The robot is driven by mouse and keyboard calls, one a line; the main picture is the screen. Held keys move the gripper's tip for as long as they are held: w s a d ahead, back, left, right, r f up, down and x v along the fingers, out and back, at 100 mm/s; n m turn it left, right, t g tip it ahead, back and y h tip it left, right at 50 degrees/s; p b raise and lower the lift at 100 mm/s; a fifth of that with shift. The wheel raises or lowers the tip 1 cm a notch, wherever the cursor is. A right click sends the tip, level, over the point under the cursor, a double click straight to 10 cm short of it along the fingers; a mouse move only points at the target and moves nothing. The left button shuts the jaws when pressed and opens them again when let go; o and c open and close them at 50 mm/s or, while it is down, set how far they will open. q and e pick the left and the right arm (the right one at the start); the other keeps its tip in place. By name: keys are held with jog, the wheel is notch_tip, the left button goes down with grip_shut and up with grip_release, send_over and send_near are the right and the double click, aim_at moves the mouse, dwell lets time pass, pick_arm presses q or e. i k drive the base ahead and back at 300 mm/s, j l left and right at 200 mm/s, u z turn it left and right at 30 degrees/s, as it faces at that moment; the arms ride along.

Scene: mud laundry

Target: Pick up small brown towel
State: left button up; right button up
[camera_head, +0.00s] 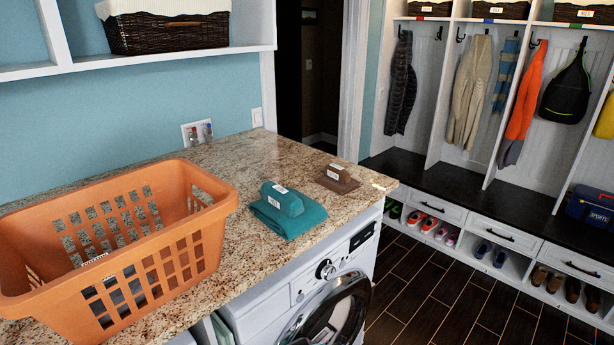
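A small brown towel (337,179) lies folded near the right end of the granite counter (225,165), with a white label on its rolled upper part. It is to the right of and a little behind a teal towel (288,211), with a gap of bare counter between them. The brown towel is unobstructed from above. Neither of my grippers shows in the head view.
An orange laundry basket (212,195) stands on the left of the counter. A washer (330,270) with its round door sits below. A shelf with a wicker basket (167,34) hangs above. Coats and a bench (445,185) are at right; wooden floor (420,290) is clear.

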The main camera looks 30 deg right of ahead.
aim_at(336, 178)
jog(key=i+l+u, duration=0.1)
jog(key=l+u, duration=0.25)
jog(key=l, duration=0.5)
jog(key=l+u, duration=0.35)
jog(key=l, duration=1.55)
jog(key=k+l+u, duration=0.1)
jog(key=l, duration=0.95)
jog(key=k+l, duration=0.1)
jog(key=l, duration=0.95)
jog(key=i+u, duration=0.05)
